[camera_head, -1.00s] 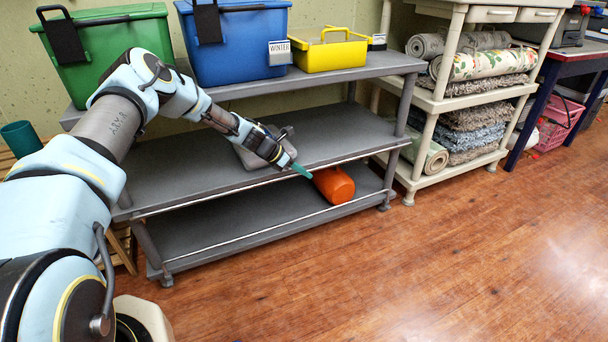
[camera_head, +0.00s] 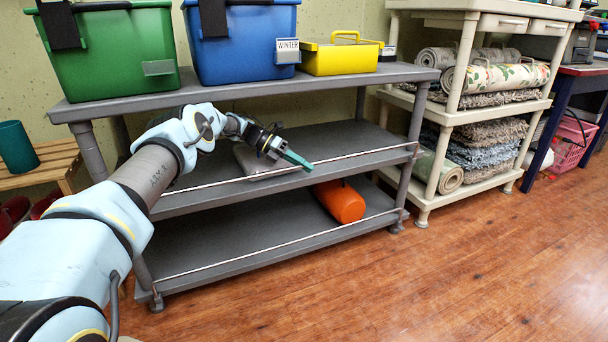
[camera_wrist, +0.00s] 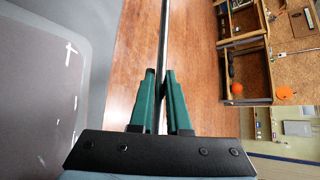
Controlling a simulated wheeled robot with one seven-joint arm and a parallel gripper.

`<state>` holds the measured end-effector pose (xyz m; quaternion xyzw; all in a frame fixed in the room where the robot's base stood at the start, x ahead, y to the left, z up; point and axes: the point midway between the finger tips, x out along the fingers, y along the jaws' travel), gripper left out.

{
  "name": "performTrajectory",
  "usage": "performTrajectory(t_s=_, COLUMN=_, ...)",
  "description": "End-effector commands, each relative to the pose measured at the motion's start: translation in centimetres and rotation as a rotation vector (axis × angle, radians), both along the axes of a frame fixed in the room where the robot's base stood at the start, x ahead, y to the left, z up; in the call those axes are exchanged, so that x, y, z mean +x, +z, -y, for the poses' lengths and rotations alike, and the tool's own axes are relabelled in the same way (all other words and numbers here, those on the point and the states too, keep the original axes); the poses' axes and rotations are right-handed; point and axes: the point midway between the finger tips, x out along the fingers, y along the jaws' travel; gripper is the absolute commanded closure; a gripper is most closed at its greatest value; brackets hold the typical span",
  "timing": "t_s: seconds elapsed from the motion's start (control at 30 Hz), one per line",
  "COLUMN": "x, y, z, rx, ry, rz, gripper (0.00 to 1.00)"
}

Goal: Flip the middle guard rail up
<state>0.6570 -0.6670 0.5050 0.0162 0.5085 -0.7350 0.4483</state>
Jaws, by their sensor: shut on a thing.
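The middle guard rail (camera_head: 365,154) is a thin pale bar along the front of the grey rack's middle shelf (camera_head: 345,138). It stands slightly above the shelf's front edge at the right end. My gripper (camera_head: 299,160) has teal fingers and reaches the rail from the left, near its middle. In the wrist view, the rail (camera_wrist: 164,40) runs between the two fingers (camera_wrist: 160,100), which are closed on it. My arm hides part of the rail's left end.
A grey item (camera_head: 258,162) lies on the middle shelf behind my gripper. An orange container (camera_head: 341,201) lies on the bottom shelf, just below. Green (camera_head: 110,50), blue (camera_head: 243,45) and yellow (camera_head: 342,58) bins stand on top. The floor in front (camera_head: 400,285) is clear.

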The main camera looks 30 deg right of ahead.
Motion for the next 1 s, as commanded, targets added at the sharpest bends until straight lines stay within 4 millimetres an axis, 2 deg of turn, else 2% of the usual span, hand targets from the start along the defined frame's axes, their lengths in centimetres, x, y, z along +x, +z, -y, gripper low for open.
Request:
performTrajectory(t_s=0.03, x=-0.2, y=-0.69, z=-0.14, rx=0.008, ry=-0.003, rz=-0.012, gripper=1.0)
performTrajectory(t_s=0.57, x=-0.43, y=-0.44, z=-0.18, rx=0.013, ry=-0.007, rz=-0.037, gripper=1.0)
performTrajectory(t_s=0.6, x=-0.42, y=-0.44, z=-0.19, rx=0.013, ry=-0.007, rz=-0.037, gripper=0.83)
performTrajectory(t_s=0.8, x=-0.38, y=-0.24, z=-0.12, rx=0.01, ry=-0.006, rz=-0.036, gripper=0.6)
performTrajectory(t_s=0.87, x=-0.37, y=-0.2, z=-0.1, rx=0.009, ry=-0.005, rz=-0.036, gripper=0.55)
performTrajectory(t_s=1.0, x=-0.35, y=-0.12, z=-0.07, rx=0.008, ry=-0.005, rz=-0.035, gripper=0.55)
